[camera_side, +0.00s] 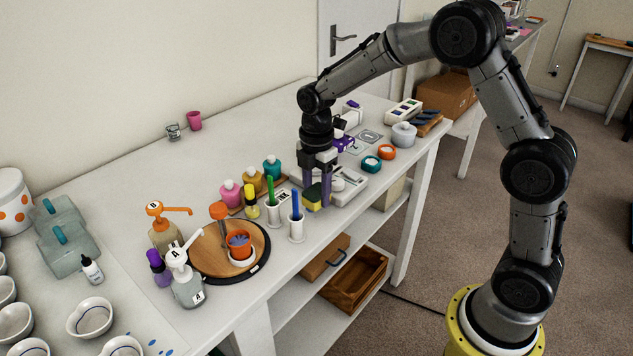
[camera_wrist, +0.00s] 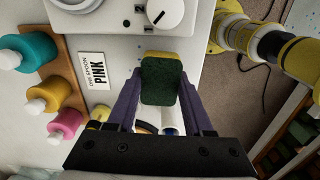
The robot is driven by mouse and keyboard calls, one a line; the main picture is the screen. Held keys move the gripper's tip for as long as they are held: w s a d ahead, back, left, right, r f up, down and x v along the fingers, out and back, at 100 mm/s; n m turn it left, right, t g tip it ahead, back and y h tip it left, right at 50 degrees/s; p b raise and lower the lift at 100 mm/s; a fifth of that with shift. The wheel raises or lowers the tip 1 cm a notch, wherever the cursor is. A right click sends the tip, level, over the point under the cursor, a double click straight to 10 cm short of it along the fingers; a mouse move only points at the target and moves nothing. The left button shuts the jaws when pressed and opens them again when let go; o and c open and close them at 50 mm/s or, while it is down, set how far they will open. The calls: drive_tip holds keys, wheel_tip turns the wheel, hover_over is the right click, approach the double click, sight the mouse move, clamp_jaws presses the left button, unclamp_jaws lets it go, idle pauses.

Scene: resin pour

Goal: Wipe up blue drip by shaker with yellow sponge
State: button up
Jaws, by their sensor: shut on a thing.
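My gripper (camera_side: 317,192) points down near the table's front edge, its purple fingers shut on the yellow sponge (camera_side: 312,199). In the wrist view the sponge's dark green scouring face (camera_wrist: 158,82) shows between the fingertips (camera_wrist: 154,88), with a thin yellow edge. I cannot tell whether the sponge touches the table. A white device with a dial (camera_wrist: 165,14), perhaps the shaker, stands just beyond the sponge; it also shows in the side view (camera_side: 349,187). I see no blue drip beside it. Several blue spots (camera_side: 153,342) lie at the table's front left.
White holders with a green pen (camera_side: 270,187) and a blue pen (camera_side: 295,204) stand close left of my gripper. Pink (camera_side: 231,194), yellow and teal bottles stand behind them. A round wooden turntable (camera_side: 208,259) with an orange cup is further left.

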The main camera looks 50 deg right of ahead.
sight(317, 191)
drive_tip(key=shift+f, duration=0.9)
drive_tip(key=shift+w+f, duration=0.35)
drive_tip(key=shift+f, duration=0.2)
drive_tip(key=shift+w+f, duration=0.2)
drive_tip(key=shift+w, duration=0.95)
drive_tip(key=shift+w+r, duration=0.15)
drive_tip(key=shift+w, duration=0.2)
drive_tip(key=shift+s, duration=1.95)
drive_tip(key=shift+w+r, duration=0.1)
drive_tip(key=shift+r, duration=3.85)
